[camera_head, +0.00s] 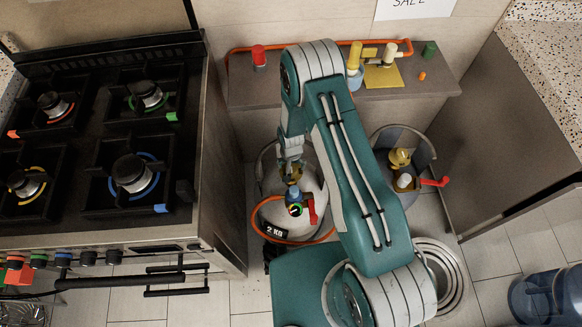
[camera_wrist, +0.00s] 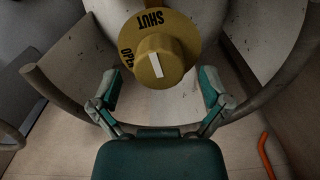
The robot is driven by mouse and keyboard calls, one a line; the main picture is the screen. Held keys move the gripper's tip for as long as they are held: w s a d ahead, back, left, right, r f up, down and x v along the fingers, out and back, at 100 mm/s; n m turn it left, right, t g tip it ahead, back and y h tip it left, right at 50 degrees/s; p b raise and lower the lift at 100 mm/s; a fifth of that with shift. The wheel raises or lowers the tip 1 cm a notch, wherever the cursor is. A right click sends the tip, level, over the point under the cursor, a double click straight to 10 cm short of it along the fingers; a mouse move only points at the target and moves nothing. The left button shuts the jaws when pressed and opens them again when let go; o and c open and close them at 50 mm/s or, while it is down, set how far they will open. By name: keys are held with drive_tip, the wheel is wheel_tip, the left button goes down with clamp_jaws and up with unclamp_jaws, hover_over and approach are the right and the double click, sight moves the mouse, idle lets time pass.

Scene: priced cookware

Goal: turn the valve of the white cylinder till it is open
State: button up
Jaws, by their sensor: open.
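The white cylinder (camera_head: 318,178) stands on the floor between the stove and a grey cylinder, partly hidden by my arm. Its yellow valve (camera_head: 293,192) is on top. In the wrist view the valve is a round yellow dial (camera_wrist: 185,30) with a raised knob (camera_wrist: 170,62) bearing a white stripe. "SHUT" is printed at the dial's top and a partly hidden word, seemingly "OPEN", at its left. My gripper (camera_head: 291,158) is just above the valve. In the wrist view my gripper (camera_wrist: 160,88) is open, a finger on each side below the knob, apart from it.
A black stove (camera_head: 225,190) stands close on the left. A grey cylinder (camera_head: 385,140) with a yellow valve and red handle is on the right. An orange hose (camera_head: 262,222) loops around the white cylinder. A shelf (camera_head: 335,97) with fittings runs behind. A blue water bottle (camera_head: 545,298) lies lower right.

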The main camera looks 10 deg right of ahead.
drive_tip(key=shift+f, duration=0.75)
drive_tip(key=c, duration=1.2)
drive_tip(key=shift+o, duration=0.2)
